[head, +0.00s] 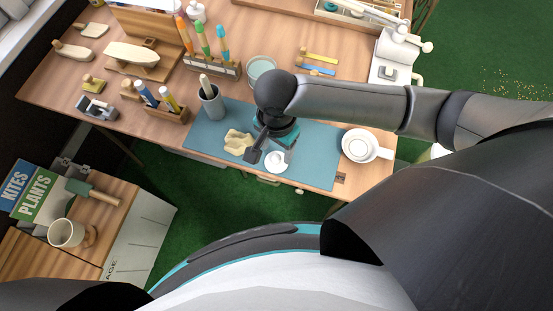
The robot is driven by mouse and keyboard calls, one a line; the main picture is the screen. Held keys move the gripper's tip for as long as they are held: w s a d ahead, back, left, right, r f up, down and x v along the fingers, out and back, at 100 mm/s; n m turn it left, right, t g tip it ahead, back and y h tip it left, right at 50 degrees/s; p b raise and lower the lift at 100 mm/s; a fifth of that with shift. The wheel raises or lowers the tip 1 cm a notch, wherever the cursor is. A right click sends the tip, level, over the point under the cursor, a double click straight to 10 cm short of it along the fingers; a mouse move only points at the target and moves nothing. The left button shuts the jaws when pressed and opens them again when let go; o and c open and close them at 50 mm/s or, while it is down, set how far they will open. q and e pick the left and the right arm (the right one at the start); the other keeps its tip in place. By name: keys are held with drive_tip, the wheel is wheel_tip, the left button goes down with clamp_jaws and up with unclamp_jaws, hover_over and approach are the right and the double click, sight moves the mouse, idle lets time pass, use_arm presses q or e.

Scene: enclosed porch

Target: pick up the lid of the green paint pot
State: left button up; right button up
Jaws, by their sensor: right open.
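A pale green round pot (262,68) stands on the wooden workbench, behind the blue-grey mat, and is the only thing I see that could be the green paint pot. I cannot tell whether its top is a lid or an open mouth. My right gripper (265,150) is open and points down over the mat, nearer the bench's front edge than this pot. A small white round item (276,162) shows right beside its fingers; I cannot tell if they touch. The wrist hides part of the mat. My left gripper is not in view.
The blue-grey mat (320,165) also bears yellowish pieces (238,142) and a grey cup (211,103). A white cup on a saucer (362,146) stands at the right. A rack of colourful handled tools (212,64) stands left of the pot. My right forearm crosses the bench's right part.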

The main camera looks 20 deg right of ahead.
sight(277, 158)
wheel_tip(277, 158, down, 4)
drive_tip(key=shift+b, duration=0.6)
clamp_jaws()
